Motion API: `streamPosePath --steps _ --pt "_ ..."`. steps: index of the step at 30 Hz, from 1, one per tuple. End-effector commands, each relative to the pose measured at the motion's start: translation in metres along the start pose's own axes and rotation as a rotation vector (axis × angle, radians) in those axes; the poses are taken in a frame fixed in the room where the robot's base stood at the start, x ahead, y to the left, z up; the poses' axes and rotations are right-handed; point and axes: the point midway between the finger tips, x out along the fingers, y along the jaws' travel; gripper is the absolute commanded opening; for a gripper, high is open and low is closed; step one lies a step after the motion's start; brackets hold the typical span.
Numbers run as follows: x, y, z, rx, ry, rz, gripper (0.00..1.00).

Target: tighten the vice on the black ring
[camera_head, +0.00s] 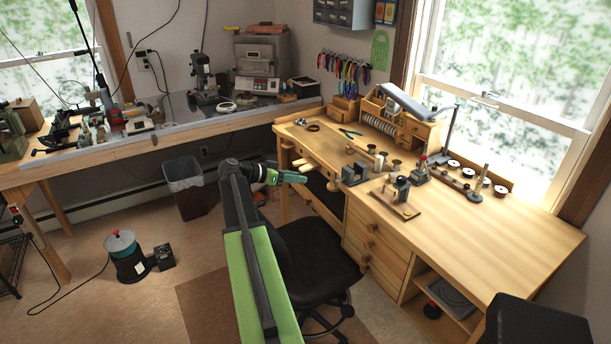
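My gripper (278,177), at the end of my green and dark grey arm, is in front of the left part of the wooden workbench (520,235). It is small and seen from behind, so I cannot tell whether its fingers are open or shut. A small dark grey vice-like block (355,173) sits at the bench's front edge, right of my gripper and apart from it. A small dark ring (313,127) lies on the bench top at the back left. I cannot make out any ring between the vice's jaws.
A tool stand on a base (401,190) and several small jars stand on the bench. A bin (186,187) is left of my arm. The bench's right part is clear.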

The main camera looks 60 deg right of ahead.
Motion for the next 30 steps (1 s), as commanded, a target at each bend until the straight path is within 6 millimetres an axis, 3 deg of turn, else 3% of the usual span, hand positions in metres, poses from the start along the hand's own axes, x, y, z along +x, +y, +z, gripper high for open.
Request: streamPosePath --steps 7,11,15,20,25,27,30 --pt "-0.001 0.0 0.001 0.0 0.0 0.0 0.33" --pt "-0.001 -0.002 0.0 -0.063 0.002 -0.007 0.16" --pt "-0.005 -0.022 -0.014 -0.415 0.101 -0.121 0.0" --pt "-0.011 -0.034 -0.022 -0.948 0.378 -0.226 0.0" --pt "0.002 -0.025 -0.002 -1.405 0.686 -0.188 0.0" --pt "0.012 -0.016 0.01 -1.506 0.767 -0.156 0.0" --pt "0.032 -0.002 0.022 -1.524 0.78 -0.13 0.0"
